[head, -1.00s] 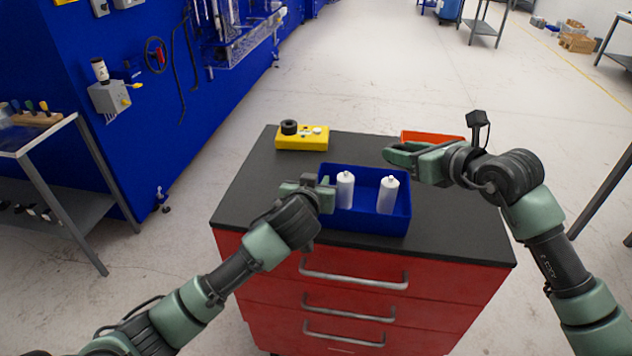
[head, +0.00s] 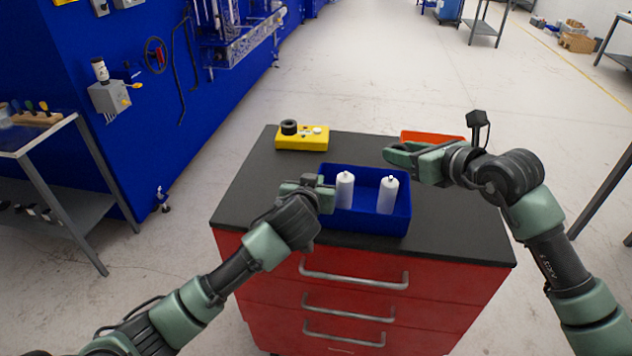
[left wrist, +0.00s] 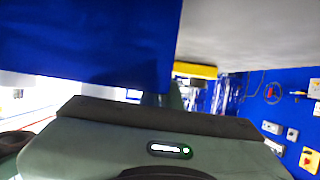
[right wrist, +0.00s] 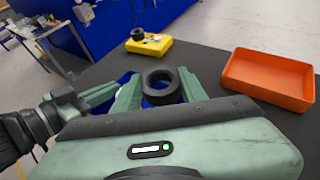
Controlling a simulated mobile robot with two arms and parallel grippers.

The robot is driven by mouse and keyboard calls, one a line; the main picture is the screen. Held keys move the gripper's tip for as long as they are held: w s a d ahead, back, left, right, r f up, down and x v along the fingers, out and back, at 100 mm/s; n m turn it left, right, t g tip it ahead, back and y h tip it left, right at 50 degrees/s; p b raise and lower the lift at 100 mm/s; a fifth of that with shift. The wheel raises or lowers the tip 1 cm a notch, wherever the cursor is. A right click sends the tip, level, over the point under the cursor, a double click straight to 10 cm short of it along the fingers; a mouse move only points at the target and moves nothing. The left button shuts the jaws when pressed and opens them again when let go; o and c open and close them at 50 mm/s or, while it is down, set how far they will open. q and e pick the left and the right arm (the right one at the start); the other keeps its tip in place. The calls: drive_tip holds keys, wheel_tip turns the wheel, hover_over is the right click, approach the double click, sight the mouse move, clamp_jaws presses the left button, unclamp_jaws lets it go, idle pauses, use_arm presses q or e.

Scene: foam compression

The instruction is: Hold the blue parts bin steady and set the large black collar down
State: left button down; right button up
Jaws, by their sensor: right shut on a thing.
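The blue parts bin (head: 365,222) stands on the dark cabinet top and holds two white bottles (head: 345,190). My left gripper (head: 322,192) is at the bin's left wall; how far its fingers are closed is hidden. In the left wrist view the bin (left wrist: 90,40) fills the upper left. My right gripper (head: 392,156) is above the bin's back right corner. In the right wrist view a large black collar (right wrist: 160,76) is between its fingers, and they are shut on it. The collar cannot be made out in the head view.
A yellow block (head: 301,142) with a black ring-like part (head: 289,127) on top stands at the cabinet's back left. An orange tray (head: 432,135) is at the back right, partly behind my right gripper; it shows fully in the right wrist view (right wrist: 268,92). The cabinet top's left side is clear.

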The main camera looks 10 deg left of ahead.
idle(0.6)
wheel_tip(320, 180, up, 5)
drive_tip(key=n+g+y, duration=0.1)
wheel_tip(320, 180, down, 9)
drive_tip(key=shift+d+f, duration=0.1)
idle(0.5)
drive_tip(key=shift+f, duration=0.55)
drive_tip(key=o, duration=1.4)
drive_tip(key=shift+c, duration=0.2)
